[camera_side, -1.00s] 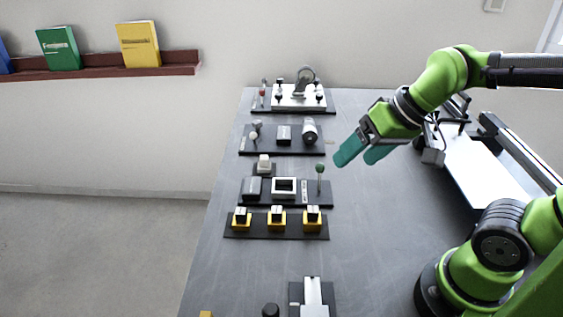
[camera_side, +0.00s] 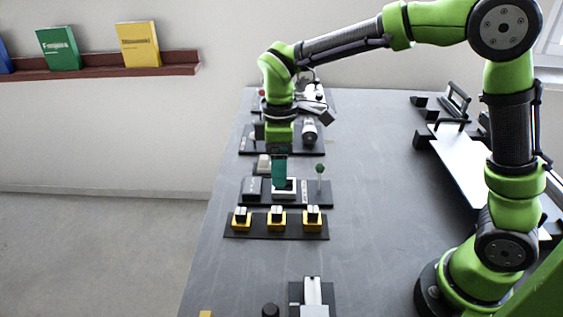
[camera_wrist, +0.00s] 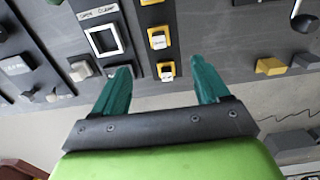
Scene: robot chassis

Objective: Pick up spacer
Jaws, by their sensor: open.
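A white square frame (camera_side: 291,193) sits on a black plate in the side view, with my gripper partly covering it. It also shows in the wrist view (camera_wrist: 88,37), left of my fingers. No readable label marks the spacer, so I cannot tell which part it is. My gripper (camera_side: 280,184) points down with its green fingers over or near that frame; the height gap is unclear in the side view.
Yellow holders with pale blocks (camera_side: 277,219) stand on a black strip in front. A green-topped pin (camera_side: 320,170) stands right of the frame, and a light block (camera_side: 263,162) behind it. A grey cylinder (camera_side: 309,132) is farther back.

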